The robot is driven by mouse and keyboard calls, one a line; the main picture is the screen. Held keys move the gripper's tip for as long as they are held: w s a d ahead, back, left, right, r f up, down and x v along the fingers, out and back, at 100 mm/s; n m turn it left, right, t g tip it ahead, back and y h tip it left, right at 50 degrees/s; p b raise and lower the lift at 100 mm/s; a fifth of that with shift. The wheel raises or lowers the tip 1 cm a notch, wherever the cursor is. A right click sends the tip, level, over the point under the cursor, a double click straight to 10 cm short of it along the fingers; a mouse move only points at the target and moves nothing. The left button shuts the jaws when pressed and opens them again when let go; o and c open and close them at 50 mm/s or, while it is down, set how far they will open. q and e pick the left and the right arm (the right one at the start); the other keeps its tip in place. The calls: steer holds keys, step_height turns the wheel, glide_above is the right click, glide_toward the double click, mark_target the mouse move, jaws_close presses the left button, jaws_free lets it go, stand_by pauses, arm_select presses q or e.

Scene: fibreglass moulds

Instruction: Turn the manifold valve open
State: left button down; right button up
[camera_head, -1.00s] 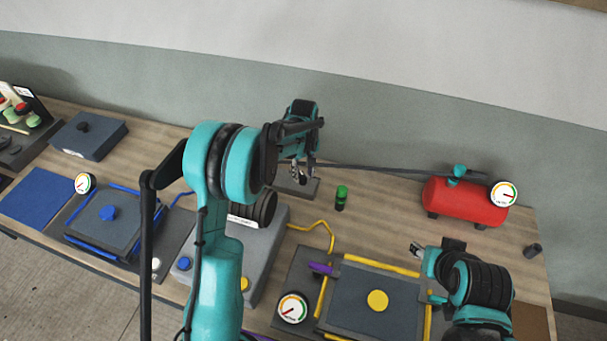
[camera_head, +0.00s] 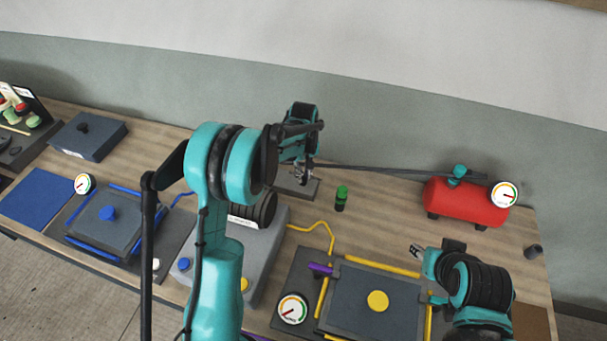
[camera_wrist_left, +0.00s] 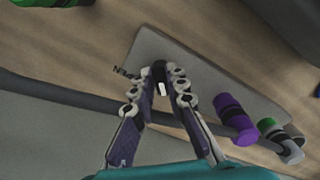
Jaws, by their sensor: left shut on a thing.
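The manifold shows in the left wrist view as a grey plate (camera_wrist_left: 200,77) with a dark hose (camera_wrist_left: 70,93) running to it. A small black handle with a white mark, seemingly its valve (camera_wrist_left: 161,78), stands between my left fingertips. My left gripper (camera_wrist_left: 160,92) is shut on this handle from both sides. In the head view my left gripper (camera_head: 302,175) is low over the grey manifold plate (camera_head: 309,189), and the handle is hidden there. My right gripper (camera_head: 416,251) hangs empty near the yellow-edged mould; its finger gap is too small to judge.
Purple (camera_wrist_left: 232,112) and green fittings (camera_wrist_left: 268,126) sit along the plate's edge. A red compressor (camera_head: 463,204) with a gauge stands at right, its hose running to the manifold. A grey pump box (camera_head: 272,240) lies beneath my left arm.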

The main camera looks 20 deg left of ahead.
arm_select(q)
steer(key=m, duration=0.3)
steer(key=shift+a+m+b, duration=0.1)
steer(key=shift+m+b, duration=0.3)
steer(key=m, duration=0.4)
steer(key=shift+a+m+b, duration=0.1)
steer(key=shift+m+b, duration=0.2)
steer(key=shift+b, duration=0.05)
steer(key=m, duration=0.4)
steer(key=shift+a, duration=0.15)
steer(key=shift+m+b, duration=0.35)
steer(key=shift+m, duration=2.05)
steer(key=c, duration=1.5)
jaws_free()
steer(key=shift+c, duration=0.2)
